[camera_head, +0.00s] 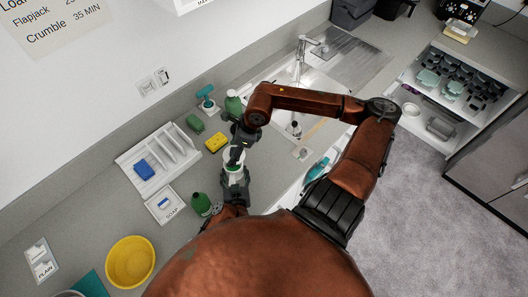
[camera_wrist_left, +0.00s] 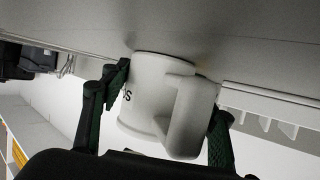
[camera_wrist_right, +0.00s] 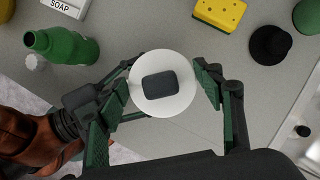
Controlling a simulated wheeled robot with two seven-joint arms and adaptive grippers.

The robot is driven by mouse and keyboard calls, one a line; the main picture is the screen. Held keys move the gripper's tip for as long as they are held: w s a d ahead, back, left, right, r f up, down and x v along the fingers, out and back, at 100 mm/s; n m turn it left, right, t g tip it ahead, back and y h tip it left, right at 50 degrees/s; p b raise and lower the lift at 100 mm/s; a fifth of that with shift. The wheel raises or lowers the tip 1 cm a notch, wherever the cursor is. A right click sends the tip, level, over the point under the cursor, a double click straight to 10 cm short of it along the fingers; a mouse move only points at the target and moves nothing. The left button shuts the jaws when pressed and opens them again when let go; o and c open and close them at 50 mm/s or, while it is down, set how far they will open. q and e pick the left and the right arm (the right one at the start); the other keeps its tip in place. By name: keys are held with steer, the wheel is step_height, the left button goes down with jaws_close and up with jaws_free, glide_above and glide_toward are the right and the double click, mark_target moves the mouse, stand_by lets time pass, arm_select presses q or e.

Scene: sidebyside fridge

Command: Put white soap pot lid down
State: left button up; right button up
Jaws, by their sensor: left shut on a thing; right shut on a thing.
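The white soap pot (camera_wrist_left: 160,95) is between the fingers of my left gripper (camera_wrist_left: 155,115); its handle and part of its black lettering show. In the head view the pot (camera_head: 232,161) is small and partly covered by both grippers. The round white lid with a dark knob (camera_wrist_right: 163,108) is between the fingers of my right gripper (camera_wrist_right: 160,85), directly over the pot. I cannot tell whether the lid touches the pot's rim. My left gripper (camera_head: 234,174) is in front of the pot and my right gripper (camera_head: 238,152) reaches down from above.
A green bottle (camera_head: 201,204), a SOAP-labelled tray (camera_head: 166,208) and a yellow sponge (camera_head: 216,142) are close by. A white rack (camera_head: 138,154) stands left and a yellow bowl (camera_head: 131,262) front left. The sink (camera_head: 290,85) lies behind right. My right arm spans the right side.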

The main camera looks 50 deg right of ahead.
steer(key=s+d+f+m+h, duration=0.2)
steer(key=s+d+f+m, duration=0.2)
steer(key=s+d, duration=0.7)
glide_above(270, 163)
steer(key=s, duration=0.1)
steer(key=f, duration=0.5)
steer(key=shift+s+d, duration=0.2)
steer(key=shift+d, duration=0.2)
steer(key=shift+f, duration=2.2)
arm_select(q)
steer(key=shift+r, duration=0.1)
arm_select(e)
steer(key=shift+f, duration=0.15)
steer(key=o, duration=1.3)
steer(key=v, duration=1.2)
steer(key=shift+s+d, duration=0.2)
steer(key=shift+s, duration=0.05)
